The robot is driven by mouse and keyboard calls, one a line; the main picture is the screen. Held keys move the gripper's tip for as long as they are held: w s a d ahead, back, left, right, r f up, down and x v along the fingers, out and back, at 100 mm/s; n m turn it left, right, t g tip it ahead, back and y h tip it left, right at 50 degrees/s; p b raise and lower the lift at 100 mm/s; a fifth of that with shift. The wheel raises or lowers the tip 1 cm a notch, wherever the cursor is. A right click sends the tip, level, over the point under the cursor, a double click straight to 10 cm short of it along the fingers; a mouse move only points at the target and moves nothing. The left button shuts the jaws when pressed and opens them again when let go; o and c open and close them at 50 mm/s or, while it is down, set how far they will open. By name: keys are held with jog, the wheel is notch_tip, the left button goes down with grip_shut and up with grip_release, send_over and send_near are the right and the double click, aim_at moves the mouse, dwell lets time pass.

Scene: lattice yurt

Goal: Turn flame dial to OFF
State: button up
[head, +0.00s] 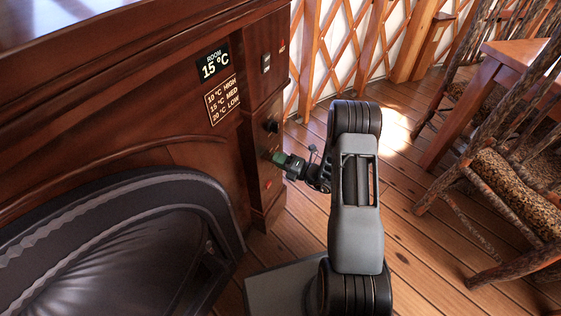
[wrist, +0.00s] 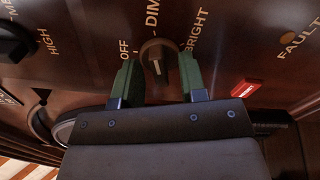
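The flame dial (wrist: 158,55) is a round brown knob with a pale mark on its lower part in the wrist view. OFF is printed at its upper left, DIM above it and BRIGHT at its upper right. The exact setting is hard to tell. My gripper (wrist: 157,72) is open, with one green fingertip on each side of the dial and small gaps visible; contact is unclear. In the head view my gripper (head: 279,158) is at the front panel of the wooden cabinet and hides the dial.
A black knob (wrist: 14,42) marked HIGH is beside it, seen above my gripper in the head view (head: 272,127). A red switch (wrist: 246,87) lies on the other side. A fireplace arch (head: 170,180) fills the lower left; a chair (head: 510,190) stands right.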

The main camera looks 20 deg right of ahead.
jog(key=shift+c, duration=0.3)
grip_shut()
dwell(0.3)
jog(key=shift+n+b, duration=1.05)
jog(key=shift+n, duration=5.85)
jog(key=shift+o, duration=0.3)
grip_release()
